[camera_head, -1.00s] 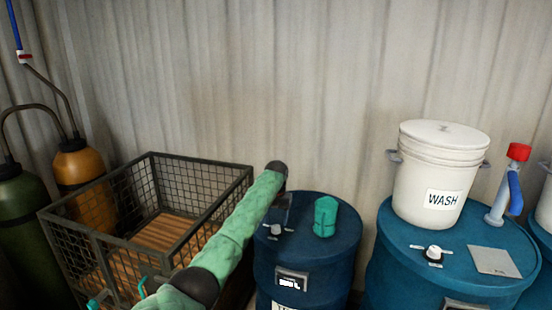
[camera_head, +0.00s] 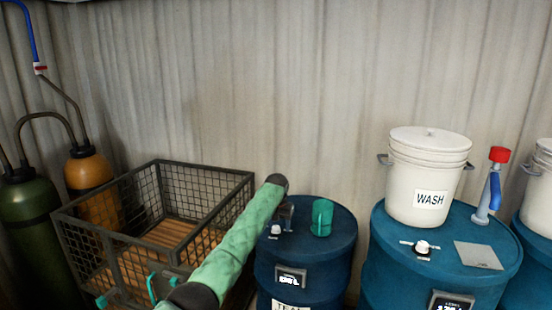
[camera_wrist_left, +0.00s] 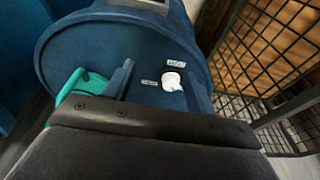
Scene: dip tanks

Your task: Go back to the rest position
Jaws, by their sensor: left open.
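My left gripper (camera_head: 286,211) hangs from the end of my green-sleeved arm, low over the left part of a blue drum top (camera_head: 300,246). In the left wrist view, its two dark blue fingers (camera_wrist_left: 158,88) stand apart with nothing between them. A white knob (camera_wrist_left: 172,81) on the drum lid shows beyond the gap; the knob also shows in the head view (camera_head: 275,230). A green cup (camera_head: 322,217) stands on the same drum, right of the gripper and apart from it. In the wrist view a teal item (camera_wrist_left: 80,88) is partly behind the left finger. My right gripper is not in view.
A wire-mesh crate (camera_head: 205,168) with a wooden floor stands left of the drum, beside my arm. Gas cylinders (camera_head: 88,168) stand further left. A second drum (camera_head: 440,250) carries a white WASH bucket (camera_head: 428,175) and a red-capped tool (camera_head: 490,185). The wall is behind.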

